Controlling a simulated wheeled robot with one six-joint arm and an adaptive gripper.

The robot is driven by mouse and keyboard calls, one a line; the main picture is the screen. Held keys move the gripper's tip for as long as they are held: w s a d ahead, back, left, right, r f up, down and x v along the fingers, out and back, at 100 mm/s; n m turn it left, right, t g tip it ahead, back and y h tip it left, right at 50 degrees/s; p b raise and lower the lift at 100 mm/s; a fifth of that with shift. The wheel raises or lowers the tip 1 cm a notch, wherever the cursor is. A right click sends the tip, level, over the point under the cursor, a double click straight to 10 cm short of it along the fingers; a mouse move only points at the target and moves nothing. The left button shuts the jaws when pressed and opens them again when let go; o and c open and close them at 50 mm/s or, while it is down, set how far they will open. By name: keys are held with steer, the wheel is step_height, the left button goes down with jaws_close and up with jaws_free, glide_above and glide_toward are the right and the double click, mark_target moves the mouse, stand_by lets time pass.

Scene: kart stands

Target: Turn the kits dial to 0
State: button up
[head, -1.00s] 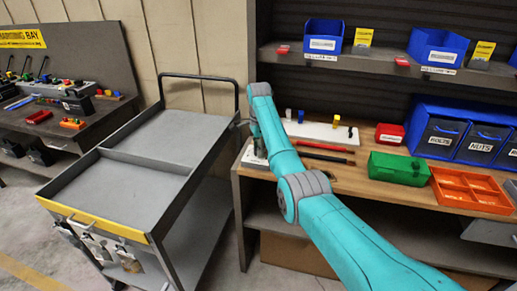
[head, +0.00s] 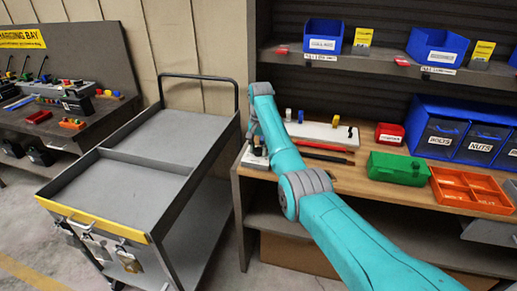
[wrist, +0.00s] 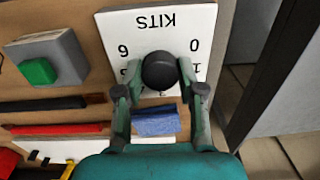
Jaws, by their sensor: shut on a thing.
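The kits dial is a round black knob (wrist: 160,72) on a white plate (wrist: 118,22) marked KITS, seen upside down in the wrist view. A 0 shows to the right of the knob, part of a 1 below that, and a 6 or 9 on the left. My gripper (wrist: 160,66) is shut on the knob, one finger on each side. In the head view my arm reaches to the left end of the wooden bench (head: 355,178), and the dial there is mostly hidden behind it.
A grey box with a green button (wrist: 38,71) stands beside the plate. Black and red bars and a blue block (wrist: 156,121) lie near my fingers. In the head view a green box (head: 397,168) and orange tray (head: 470,188) are farther right. A grey cart (head: 140,170) stands left.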

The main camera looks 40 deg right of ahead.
steer(key=n, duration=1.2)
steer(key=shift+n, duration=0.4)
steer(key=n, duration=1.3)
steer(key=shift+n, duration=0.3)
steer(key=o, duration=1.1)
steer(key=shift+o, duration=0.2)
steer(key=shift+w+r, duration=0.1)
